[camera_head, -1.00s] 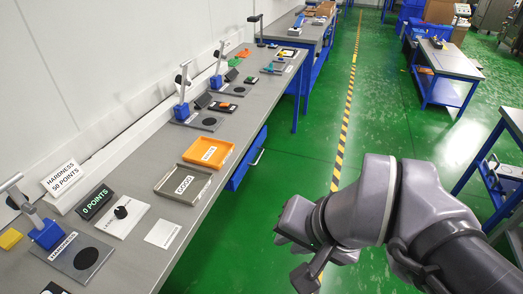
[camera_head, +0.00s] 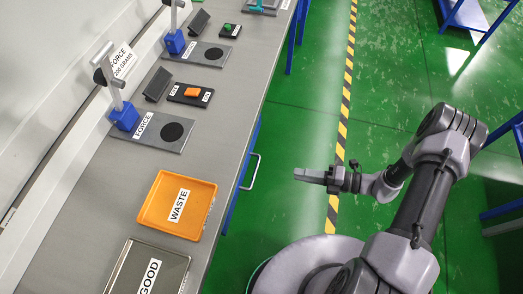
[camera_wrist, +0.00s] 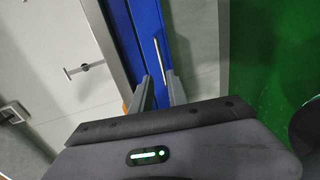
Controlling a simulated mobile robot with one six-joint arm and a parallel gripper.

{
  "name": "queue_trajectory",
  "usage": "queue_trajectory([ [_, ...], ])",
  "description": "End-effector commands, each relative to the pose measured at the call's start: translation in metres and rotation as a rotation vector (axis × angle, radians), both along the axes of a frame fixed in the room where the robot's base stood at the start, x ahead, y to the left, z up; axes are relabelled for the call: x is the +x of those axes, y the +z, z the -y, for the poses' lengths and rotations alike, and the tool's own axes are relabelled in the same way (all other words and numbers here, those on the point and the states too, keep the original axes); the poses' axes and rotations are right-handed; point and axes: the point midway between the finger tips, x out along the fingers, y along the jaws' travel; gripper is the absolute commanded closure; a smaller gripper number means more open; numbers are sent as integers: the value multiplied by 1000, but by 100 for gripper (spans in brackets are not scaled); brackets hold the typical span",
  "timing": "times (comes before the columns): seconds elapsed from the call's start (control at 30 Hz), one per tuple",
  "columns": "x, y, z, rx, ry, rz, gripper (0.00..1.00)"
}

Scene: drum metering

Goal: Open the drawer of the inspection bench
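The inspection bench (camera_head: 222,98) runs along the left in the head view. Its blue drawer front (camera_head: 238,190) shows under the bench edge and looks shut. A pale metal bar handle (camera_head: 252,172) stands out from it. My gripper (camera_head: 297,174) is to the right of the handle, pointing left at it, with a gap between. In the wrist view the blue front (camera_wrist: 150,28) runs up the middle, and the handle (camera_wrist: 158,56) shows end-on just ahead of my gripper (camera_wrist: 159,78). The two fingers are apart with nothing between them.
On the bench are an orange WASTE tray (camera_head: 205,218), a grey GOOD tray (camera_head: 183,262), FORCE plates with blue-based stands (camera_head: 124,116) and a device with an orange top (camera_head: 192,92). Green floor with a striped line (camera_head: 343,120) is clear beside the bench. A blue-legged table stands at right.

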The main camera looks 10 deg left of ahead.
Motion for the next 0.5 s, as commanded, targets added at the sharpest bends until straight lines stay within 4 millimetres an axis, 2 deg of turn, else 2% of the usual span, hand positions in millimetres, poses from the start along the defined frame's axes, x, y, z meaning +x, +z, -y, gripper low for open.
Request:
queue_trajectory([
  [0.3, 5, -23, -92, -2, 12, 3, 80],
  [0.5, 8, -30, -134, -3, 10, 5, 80],
])
